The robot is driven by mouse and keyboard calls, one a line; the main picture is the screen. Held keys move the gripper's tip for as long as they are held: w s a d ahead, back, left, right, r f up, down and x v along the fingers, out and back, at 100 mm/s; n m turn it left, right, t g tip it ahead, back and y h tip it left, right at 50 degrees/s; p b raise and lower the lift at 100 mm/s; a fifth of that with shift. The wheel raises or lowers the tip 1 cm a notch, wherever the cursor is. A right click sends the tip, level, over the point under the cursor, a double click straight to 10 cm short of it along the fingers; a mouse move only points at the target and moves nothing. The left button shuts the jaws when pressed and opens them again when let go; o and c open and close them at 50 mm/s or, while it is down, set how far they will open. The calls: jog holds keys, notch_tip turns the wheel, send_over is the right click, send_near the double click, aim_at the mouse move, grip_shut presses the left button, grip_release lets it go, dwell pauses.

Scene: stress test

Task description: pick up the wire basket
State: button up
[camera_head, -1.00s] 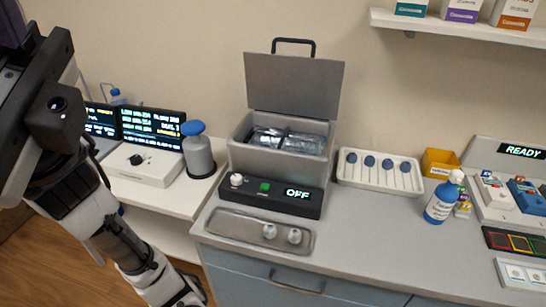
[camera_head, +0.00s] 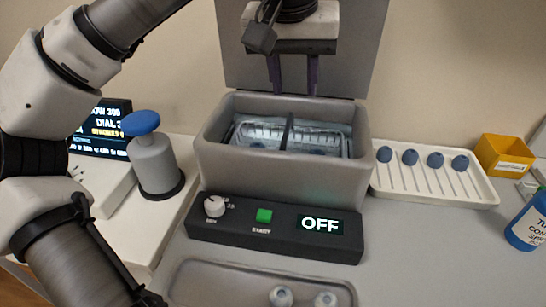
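The wire basket (camera_head: 255,133) sits inside the open grey tank (camera_head: 280,175) of the bath. A dark bar, likely its handle (camera_head: 287,131), crosses over the basket's middle. Some small items in the basket are too unclear to name. My gripper (camera_head: 293,90) hangs above the tank's back part, in front of the raised lid (camera_head: 355,55). Its two purple-dark fingers point down, apart, with nothing between them. The fingertips appear above and behind the handle and do not seem to touch it.
The front panel (camera_head: 350,228) reads OFF, with a green button and knob. A grey tray (camera_head: 215,275) with two small knobs lies in front. A white rack (camera_head: 440,185) stands right; a blue-topped pump bottle (camera_head: 152,160) stands left.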

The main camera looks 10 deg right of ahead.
aim_at(287, 128)
jog(key=shift+y, duration=0.3)
jog(key=x, duration=0.7)
jog(key=shift+w+a+f, duration=0.3)
jog(key=shift+w+a, duration=0.05)
jog(key=shift+w, duration=0.05)
jog(key=x, duration=0.5)
jog(key=shift+w+f, duration=0.2)
jog(key=shift+w, duration=0.15)
jog(key=shift+w+f, duration=0.1)
jog(key=shift+f, duration=0.3)
jog(key=shift+f, duration=0.25)
jog(key=shift+c, duration=0.4)
grip_shut()
